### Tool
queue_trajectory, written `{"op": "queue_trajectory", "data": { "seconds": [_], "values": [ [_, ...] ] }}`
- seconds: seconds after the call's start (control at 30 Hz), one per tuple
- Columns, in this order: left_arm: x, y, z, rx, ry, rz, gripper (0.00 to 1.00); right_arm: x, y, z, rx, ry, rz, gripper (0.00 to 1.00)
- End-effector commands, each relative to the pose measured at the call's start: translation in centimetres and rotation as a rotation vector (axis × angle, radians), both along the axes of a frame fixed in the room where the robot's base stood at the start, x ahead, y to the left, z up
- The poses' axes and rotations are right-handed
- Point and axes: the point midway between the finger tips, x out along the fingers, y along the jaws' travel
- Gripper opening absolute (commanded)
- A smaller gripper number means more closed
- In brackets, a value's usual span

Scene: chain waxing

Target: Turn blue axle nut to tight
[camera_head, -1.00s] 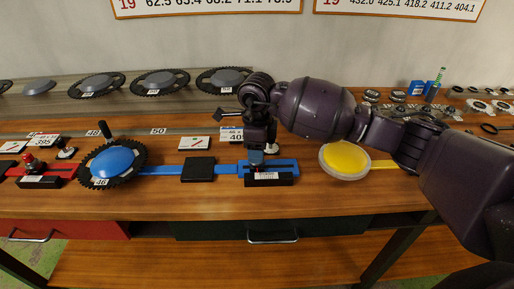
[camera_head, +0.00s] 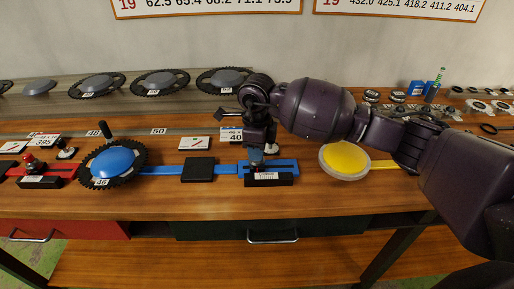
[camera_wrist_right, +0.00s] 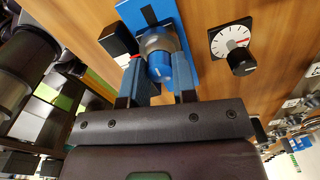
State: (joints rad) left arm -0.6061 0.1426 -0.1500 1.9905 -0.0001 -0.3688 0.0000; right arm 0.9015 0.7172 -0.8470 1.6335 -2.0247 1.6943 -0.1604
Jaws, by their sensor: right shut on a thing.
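The blue axle nut (camera_wrist_right: 160,68) is a round blue knob with a pale mark on its face, on the blue axle fixture (camera_wrist_right: 146,12). My right gripper (camera_wrist_right: 160,84) is shut on the nut, with one finger on each side of it in the right wrist view. In the head view my right gripper (camera_head: 257,152) reaches down onto the blue fixture (camera_head: 289,167), and the nut is mostly hidden by it. My left gripper is not in view.
A dial with a black knob (camera_wrist_right: 242,60) lies beside the fixture. A blue-centred chainring (camera_head: 112,163) stands to the left, with a black block (camera_head: 199,169) between. A yellow disc (camera_head: 345,158) lies to the right, under my right arm.

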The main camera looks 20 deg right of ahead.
Motion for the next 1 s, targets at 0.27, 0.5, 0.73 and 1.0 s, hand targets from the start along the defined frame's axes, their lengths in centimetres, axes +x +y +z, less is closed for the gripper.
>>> {"op": "queue_trajectory", "data": {
  "seconds": [0.27,0.5,0.73,1.0],
  "values": [
    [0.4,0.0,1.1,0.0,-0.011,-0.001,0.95,0.1,0.0,0.3,0.0,-0.004,-0.192,0.02],
    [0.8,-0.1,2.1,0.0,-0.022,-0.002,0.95,0.1,0.0,0.3,0.001,-0.003,-0.42,0.02],
    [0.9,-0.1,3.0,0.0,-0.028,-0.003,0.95,0.0,0.0,0.3,0.001,-0.003,-0.637,0.02],
    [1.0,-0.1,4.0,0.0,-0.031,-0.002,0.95,0.0,0.0,0.3,0.0,-0.002,-0.895,0.02]
  ]
}}
